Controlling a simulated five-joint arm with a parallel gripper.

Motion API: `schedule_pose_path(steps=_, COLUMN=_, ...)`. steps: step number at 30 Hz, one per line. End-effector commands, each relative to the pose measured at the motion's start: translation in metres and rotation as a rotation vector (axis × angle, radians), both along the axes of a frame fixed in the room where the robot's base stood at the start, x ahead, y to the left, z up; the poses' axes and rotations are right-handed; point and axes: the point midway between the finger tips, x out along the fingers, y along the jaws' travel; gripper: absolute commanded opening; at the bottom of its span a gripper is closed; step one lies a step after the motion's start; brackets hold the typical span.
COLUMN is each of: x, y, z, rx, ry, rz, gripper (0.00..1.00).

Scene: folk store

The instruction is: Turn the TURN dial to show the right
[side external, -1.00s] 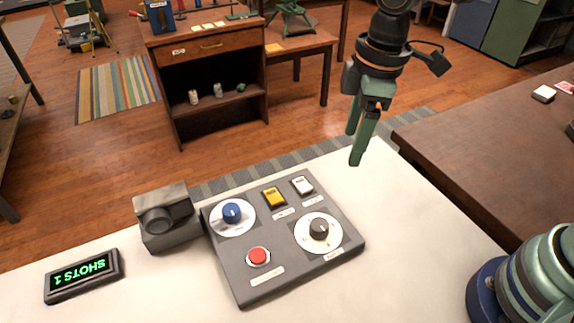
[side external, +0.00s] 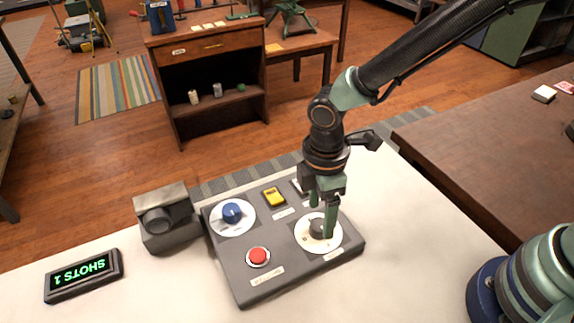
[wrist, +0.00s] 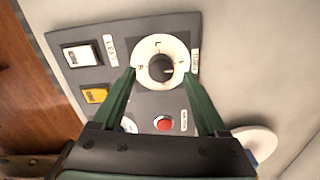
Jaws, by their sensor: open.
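The TURN dial is a dark grey knob (side external: 317,227) on a round white plate at the lower right of a grey control panel (side external: 230,268). In the wrist view the dial (wrist: 161,68) sits between my fingertips, with small letters around its plate. Which letter the knob points to is too small to tell. My gripper (side external: 321,222) is low over this dial, pointing down, its fingers apart. In the wrist view the gripper (wrist: 158,74) has one finger at each side of the dial plate. Whether a finger touches the knob, I cannot tell.
The panel also carries a blue dial (side external: 232,211), a yellow switch (side external: 274,197), a white switch (wrist: 82,56) and a red button (side external: 258,256). A grey camera-like box (side external: 166,217) and a display reading SHOTS 1 (side external: 83,276) stand to the left. The white tabletop right of the panel is clear.

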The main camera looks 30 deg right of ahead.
Motion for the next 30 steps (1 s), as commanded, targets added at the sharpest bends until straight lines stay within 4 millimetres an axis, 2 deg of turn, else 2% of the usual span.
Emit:
schedule_pose_path(steps=1, x=-0.001, y=0.0, z=-0.008, rx=-0.002, ry=0.002, rz=0.0, gripper=0.76)
schedule_pose_path(steps=6, x=-0.001, y=0.0, z=-0.022, rx=-0.001, ry=0.001, rz=0.0, gripper=0.76)
schedule_pose_path(steps=17, x=-0.001, y=0.0, z=-0.026, rx=0.001, ry=-0.001, rz=-0.001, gripper=0.76)
schedule_pose_path(steps=23, x=-0.001, y=0.0, z=-0.026, rx=0.001, ry=-0.001, rz=-0.001, gripper=0.03)
schedule_pose_path(steps=24, x=-0.001, y=0.0, z=-0.026, rx=0.001, ry=-0.001, rz=-0.002, gripper=0.0)
schedule_pose_path(steps=30, x=0.0, y=0.0, z=-0.026, rx=0.001, ry=-0.003, rz=-0.014, gripper=0.0)
